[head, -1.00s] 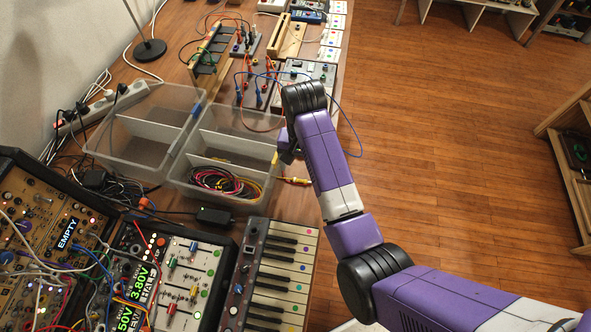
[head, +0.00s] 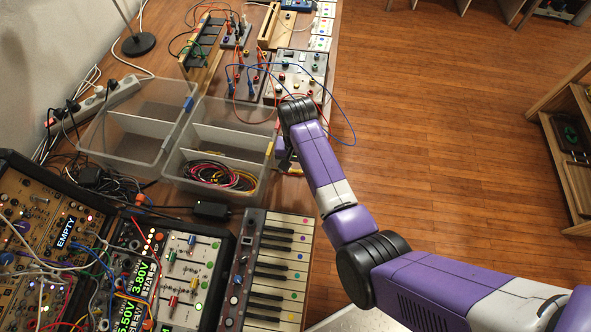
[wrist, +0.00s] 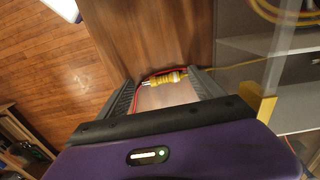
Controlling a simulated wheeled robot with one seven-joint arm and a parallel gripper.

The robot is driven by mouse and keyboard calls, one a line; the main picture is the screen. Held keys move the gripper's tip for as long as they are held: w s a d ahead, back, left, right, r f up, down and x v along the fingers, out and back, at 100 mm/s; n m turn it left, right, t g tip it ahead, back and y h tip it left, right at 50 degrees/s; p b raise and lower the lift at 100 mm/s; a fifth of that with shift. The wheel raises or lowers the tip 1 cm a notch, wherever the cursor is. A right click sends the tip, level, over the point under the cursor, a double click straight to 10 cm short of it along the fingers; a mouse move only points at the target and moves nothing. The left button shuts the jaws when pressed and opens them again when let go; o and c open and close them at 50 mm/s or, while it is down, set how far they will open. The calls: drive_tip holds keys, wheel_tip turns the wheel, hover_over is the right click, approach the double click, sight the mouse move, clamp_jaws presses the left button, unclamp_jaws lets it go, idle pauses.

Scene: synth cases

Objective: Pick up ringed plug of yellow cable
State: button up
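The yellow plug (wrist: 166,78) lies on the wooden table top near its edge. It has ring bands around its body and a bare metal tip at the left. In the wrist view my gripper (wrist: 163,83) is open, with one finger on each side of the plug. I cannot tell whether either finger touches it. A thin yellow cable runs from the plug to the right, toward the clear bin (wrist: 235,75). In the head view my gripper (head: 284,156) is low beside the bin's right wall, and the arm mostly hides the plug.
A red cable (wrist: 150,73) passes close behind the plug. The divided clear bin (head: 222,137) holds coiled cables (head: 222,176) in several colours. A keyboard (head: 270,275) stands in front, and wired panels (head: 297,72) stand behind. Open floor (head: 430,130) lies to the right.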

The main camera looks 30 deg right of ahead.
drive_tip(key=c, duration=1.2)
drive_tip(key=shift+c, duration=0.2)
drive_tip(key=shift+r, duration=0.1)
